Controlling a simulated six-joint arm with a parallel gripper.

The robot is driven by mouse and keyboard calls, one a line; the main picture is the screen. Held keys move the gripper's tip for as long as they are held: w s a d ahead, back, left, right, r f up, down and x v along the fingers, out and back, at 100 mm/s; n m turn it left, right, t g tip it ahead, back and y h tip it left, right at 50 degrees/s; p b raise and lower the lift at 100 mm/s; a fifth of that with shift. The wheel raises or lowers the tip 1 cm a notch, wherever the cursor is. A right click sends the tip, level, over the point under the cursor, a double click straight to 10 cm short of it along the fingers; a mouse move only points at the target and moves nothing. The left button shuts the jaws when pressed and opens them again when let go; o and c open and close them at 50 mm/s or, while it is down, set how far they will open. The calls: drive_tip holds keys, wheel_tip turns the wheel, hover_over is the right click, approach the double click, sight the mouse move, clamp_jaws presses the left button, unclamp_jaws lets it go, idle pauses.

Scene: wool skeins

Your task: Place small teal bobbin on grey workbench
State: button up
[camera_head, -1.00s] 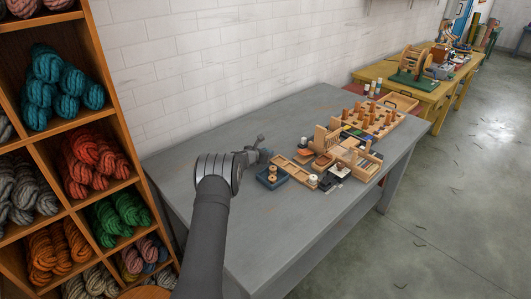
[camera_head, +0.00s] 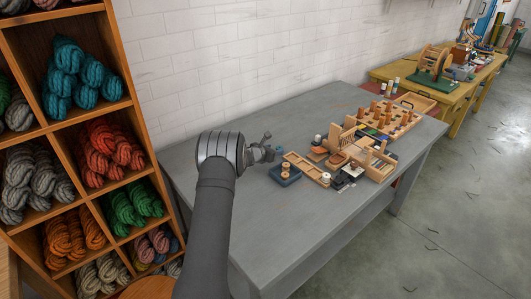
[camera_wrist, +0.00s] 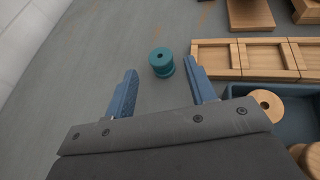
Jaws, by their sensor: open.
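The small teal bobbin (camera_wrist: 161,62) stands upright on the bare grey workbench (camera_wrist: 85,60) in the wrist view. My gripper (camera_wrist: 161,72) is open, its two blue fingers spread either side of the bobbin's near side. The bobbin sits level with the fingertips, closer to the right finger, with a gap to the left one. In the head view my gripper (camera_head: 266,149) is over the bench (camera_head: 235,235), left of the blue tray; the bobbin is too small to make out there.
A blue tray (camera_head: 285,180) with wooden spools and a wooden compartment tray (camera_head: 305,168) lie right of my gripper. Wooden tools and a peg board (camera_head: 395,115) stand farther right. A yarn shelf (camera_head: 140,75) rises at the left. The bench's left and front areas are clear.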

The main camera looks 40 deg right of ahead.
sight(278, 148)
drive_tip(key=v, duration=0.6)
drive_tip(key=shift+s+a+r, duration=0.1)
drive_tip(key=shift+a, duration=0.1)
drive_tip(key=shift+d, duration=0.1)
drive_tip(key=x, duration=1.1)
drive_tip(key=shift+d+f, duration=0.35)
drive_tip(key=shift+f, duration=0.05)
drive_tip(key=shift+r, duration=0.1)
